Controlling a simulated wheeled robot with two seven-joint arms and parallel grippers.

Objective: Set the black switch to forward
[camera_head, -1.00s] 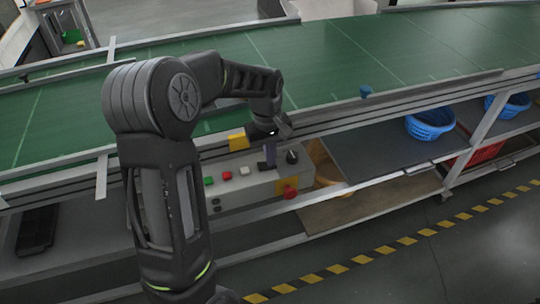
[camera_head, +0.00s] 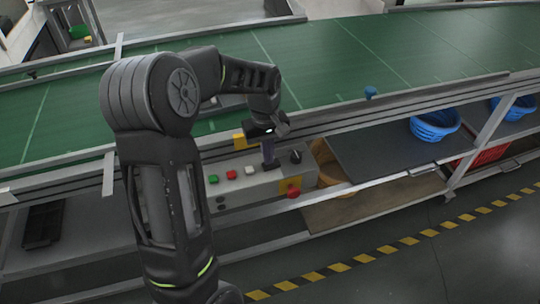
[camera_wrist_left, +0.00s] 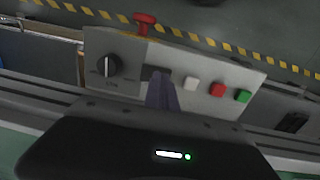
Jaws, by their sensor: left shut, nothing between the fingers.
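The black switch (camera_head: 296,157) is a round knob on the sloped top of a grey control box (camera_head: 255,185). It also shows in the left wrist view (camera_wrist_left: 107,66), with a raised grip that looks roughly upright there. Small labels around it are too small to read. My left gripper (camera_head: 271,163) is shut and empty, pointing down over the box between the knob and the white button. In the left wrist view its fingers (camera_wrist_left: 161,80) are to the right of the knob, apart from it, beside a dark patch on the panel. My right gripper is not in view.
White (camera_head: 249,171), red (camera_head: 231,175) and green (camera_head: 213,179) buttons sit left of the fingers. A red mushroom button (camera_head: 293,194) is on the box's front. The green conveyor (camera_head: 350,70) runs behind. Blue baskets (camera_head: 436,124) stand on a shelf at right.

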